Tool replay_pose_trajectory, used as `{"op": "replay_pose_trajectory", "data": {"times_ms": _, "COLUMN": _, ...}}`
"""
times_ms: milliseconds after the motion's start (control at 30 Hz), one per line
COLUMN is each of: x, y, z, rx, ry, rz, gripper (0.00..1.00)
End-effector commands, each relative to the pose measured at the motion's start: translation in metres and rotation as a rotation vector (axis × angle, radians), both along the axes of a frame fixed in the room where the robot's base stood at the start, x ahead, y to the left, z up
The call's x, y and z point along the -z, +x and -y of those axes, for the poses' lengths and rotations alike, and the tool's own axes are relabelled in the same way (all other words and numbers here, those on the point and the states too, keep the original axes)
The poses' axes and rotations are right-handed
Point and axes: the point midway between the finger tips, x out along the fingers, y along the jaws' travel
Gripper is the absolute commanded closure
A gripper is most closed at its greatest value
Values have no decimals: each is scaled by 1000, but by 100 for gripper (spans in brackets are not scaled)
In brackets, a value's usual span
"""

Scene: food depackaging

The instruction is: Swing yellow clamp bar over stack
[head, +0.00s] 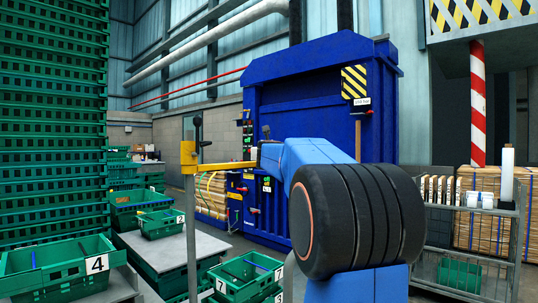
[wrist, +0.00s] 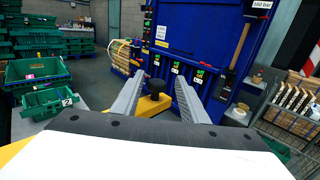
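The yellow clamp bar (head: 228,167) reaches right from a grey upright post (head: 191,235), towards my blue arm. In the wrist view, the yellow end of the bar (wrist: 150,107) carries a black knob (wrist: 156,87). My gripper (wrist: 158,80) is open, its two grey fingers on either side of the knob with gaps showing. I cannot tell how deep the knob sits between them. In the head view my arm hides most of the gripper. A tall stack of green crates (head: 52,120) stands at the left, apart from the bar.
Open green crates, one labelled 4 (head: 62,268), stand on low grey tables left and front. A big blue baler (head: 320,110) is behind the arm. A wire rack (head: 470,245) with bottles and cups stands at the right. Bare floor shows between crates and baler.

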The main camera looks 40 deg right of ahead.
Motion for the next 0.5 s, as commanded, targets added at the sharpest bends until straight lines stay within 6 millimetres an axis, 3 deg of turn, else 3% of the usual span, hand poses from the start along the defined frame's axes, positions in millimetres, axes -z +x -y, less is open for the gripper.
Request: {"op": "replay_pose_trajectory", "data": {"times_ms": 500, "x": -2, "y": -67, "z": -57, "rx": -1, "ry": 0, "rz": 4, "gripper": 60}}
